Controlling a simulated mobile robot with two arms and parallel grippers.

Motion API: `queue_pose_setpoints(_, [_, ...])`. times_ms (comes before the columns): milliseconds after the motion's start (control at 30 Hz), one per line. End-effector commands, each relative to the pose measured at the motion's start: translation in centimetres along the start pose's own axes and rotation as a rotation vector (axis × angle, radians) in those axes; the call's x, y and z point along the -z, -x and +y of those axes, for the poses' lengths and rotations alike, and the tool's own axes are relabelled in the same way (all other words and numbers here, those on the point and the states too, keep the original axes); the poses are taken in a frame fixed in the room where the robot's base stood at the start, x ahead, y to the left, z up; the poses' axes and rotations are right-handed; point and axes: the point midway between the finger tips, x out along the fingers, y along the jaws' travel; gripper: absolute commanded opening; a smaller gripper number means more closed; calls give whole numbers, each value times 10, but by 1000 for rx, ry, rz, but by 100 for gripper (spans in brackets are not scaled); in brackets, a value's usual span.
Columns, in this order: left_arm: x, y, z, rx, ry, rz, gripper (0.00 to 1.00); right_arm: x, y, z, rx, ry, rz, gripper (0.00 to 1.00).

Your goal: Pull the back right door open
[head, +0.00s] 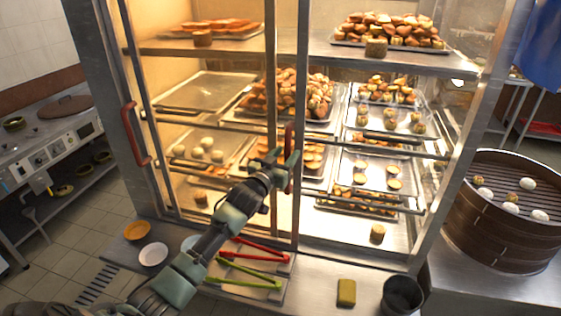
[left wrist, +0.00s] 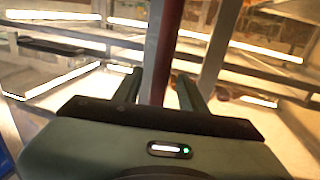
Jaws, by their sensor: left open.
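A tall glass-fronted display cabinet (head: 302,210) stands ahead with two framed glass doors. A red upright handle (head: 290,142) is on the right door, by the middle posts. The other red handle (head: 134,135) is on the left door at its left edge. My left gripper (head: 281,160) is at the right door's handle, with its fingers open. In the left wrist view the red handle (left wrist: 166,48) runs up between the two open fingers (left wrist: 158,82); I cannot tell whether they touch it. The right door looks closed. My right gripper is not in view.
Trays of pastries and buns fill the shelves. On the ledge in front lie red tongs (head: 262,250), green tongs (head: 250,273), small bowls (head: 153,254), a sponge (head: 346,293) and a dark cup (head: 402,295). A round steamer (head: 505,215) stands at right.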

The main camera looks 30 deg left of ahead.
Motion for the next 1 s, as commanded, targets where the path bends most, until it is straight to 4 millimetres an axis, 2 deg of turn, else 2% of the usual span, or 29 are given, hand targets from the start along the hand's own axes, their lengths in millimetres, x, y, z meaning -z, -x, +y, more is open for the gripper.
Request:
queue_pose_setpoints(200, [-4, 38, 0, 0, -2, -1, 41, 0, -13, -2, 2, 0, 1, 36])
queue_pose_setpoints(400, [-2, 59, -1, 1, -2, -1, 41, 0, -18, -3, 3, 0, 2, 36])
queue_pose_setpoints(1000, [-2, 62, -1, 2, -1, -3, 41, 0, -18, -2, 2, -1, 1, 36])
